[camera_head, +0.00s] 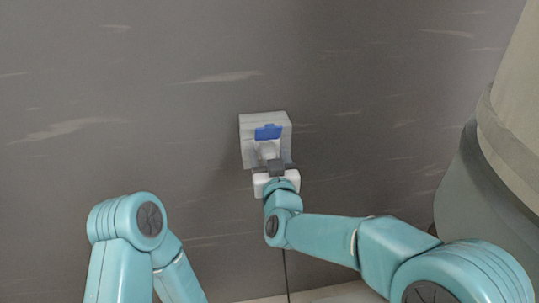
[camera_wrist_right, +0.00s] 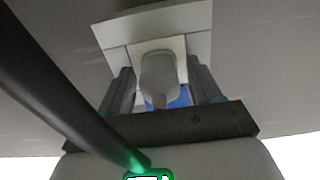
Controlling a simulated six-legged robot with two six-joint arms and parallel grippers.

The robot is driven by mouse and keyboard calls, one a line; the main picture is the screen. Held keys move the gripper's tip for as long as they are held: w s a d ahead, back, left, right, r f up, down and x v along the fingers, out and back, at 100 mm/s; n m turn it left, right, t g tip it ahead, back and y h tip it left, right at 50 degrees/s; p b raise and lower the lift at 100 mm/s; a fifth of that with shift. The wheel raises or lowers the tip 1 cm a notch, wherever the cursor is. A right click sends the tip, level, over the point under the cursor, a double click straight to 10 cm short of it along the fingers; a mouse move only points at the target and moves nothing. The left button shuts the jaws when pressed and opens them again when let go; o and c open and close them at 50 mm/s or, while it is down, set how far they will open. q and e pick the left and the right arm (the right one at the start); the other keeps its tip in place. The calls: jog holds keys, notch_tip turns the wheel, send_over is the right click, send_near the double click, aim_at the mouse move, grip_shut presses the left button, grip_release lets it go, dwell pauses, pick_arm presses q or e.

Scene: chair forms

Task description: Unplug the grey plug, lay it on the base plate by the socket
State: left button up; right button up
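The grey plug (camera_wrist_right: 158,75) sits against a pale socket plate in the right wrist view. The light grey base plate (camera_head: 247,150) is on the dark wall in the head view, with a blue part (camera_head: 268,131) near its top. The plate also shows in the right wrist view (camera_wrist_right: 196,22). My right gripper (camera_wrist_right: 162,85) is at the plug, one finger on each side, with narrow gaps showing between fingers and plug. In the head view my right gripper (camera_head: 276,164) covers the plate's lower part and hides most of the plug. My left gripper is out of view.
A thin dark cable (camera_head: 286,270) hangs below the right gripper. A thick dark strand (camera_wrist_right: 65,95) crosses the left of the right wrist view. A large pale rounded body with a grey base (camera_head: 480,195) stands at the right. The wall (camera_head: 120,90) left of the plate is clear.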

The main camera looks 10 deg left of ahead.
grip_shut()
jog(key=shift+s+f, duration=0.15)
jog(key=shift+s+d+b, duration=0.1)
jog(key=shift+s+b, duration=0.05)
jog(key=shift+b, duration=0.15)
jog(key=shift+s+d+b, duration=0.3)
jog(key=shift+s, duration=0.55)
jog(key=shift+b+v, duration=1)
jog(key=shift+v, duration=0.75)
jog(key=shift+r, duration=0.2)
